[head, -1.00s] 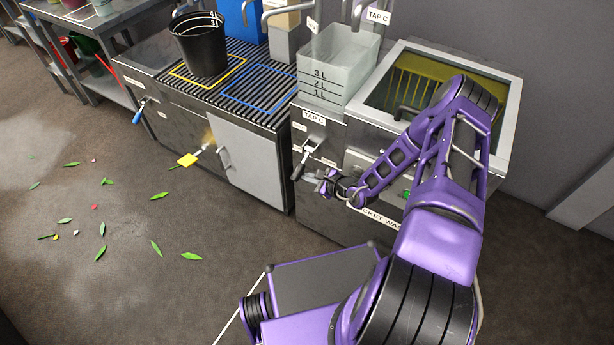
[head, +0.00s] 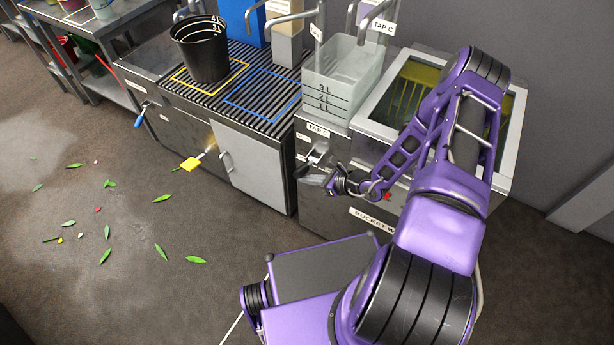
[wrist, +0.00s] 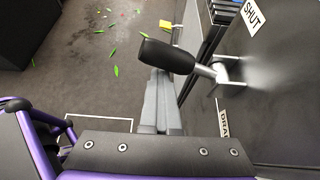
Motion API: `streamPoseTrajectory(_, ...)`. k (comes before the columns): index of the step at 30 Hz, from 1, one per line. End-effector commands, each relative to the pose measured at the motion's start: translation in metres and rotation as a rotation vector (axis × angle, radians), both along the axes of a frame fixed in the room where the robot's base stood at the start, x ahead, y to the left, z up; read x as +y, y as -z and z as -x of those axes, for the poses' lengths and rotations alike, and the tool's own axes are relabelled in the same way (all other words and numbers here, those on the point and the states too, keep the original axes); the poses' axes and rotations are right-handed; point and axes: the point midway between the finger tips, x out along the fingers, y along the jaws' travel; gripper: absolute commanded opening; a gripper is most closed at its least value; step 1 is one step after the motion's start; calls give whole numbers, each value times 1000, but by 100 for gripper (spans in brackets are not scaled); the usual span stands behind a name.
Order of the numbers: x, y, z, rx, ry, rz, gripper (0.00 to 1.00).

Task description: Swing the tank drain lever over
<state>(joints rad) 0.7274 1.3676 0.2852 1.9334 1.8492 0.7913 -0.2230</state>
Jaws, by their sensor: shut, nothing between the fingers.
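The drain lever is a metal arm with a black grip (head: 302,171) on the tank's front panel, under the TAP C label. In the wrist view its black grip (wrist: 165,55) points left from a metal pivot on the panel. A SHUT label (wrist: 253,13) is above the pivot and a partly hidden label starting "DRA" (wrist: 223,121) is below it. My gripper (head: 316,180) is shut and empty, just right of and below the grip. In the wrist view its grey fingers (wrist: 157,85) reach up to the grip, which hides their tips; I cannot tell whether they touch.
The clear tank (head: 343,75) with litre marks stands above the lever. A bucket washer basin (head: 510,135) is to its right. A yellow-handled lever (head: 192,163) and a blue-handled one (head: 141,117) stick out further left. The floor in front holds only scattered leaves and petals.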

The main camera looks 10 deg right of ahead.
Motion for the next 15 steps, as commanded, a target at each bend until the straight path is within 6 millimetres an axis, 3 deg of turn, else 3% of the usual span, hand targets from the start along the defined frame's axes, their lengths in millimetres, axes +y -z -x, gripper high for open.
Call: streamPoseTrajectory(15,-2,-12,-3,-5,1,-1,0)
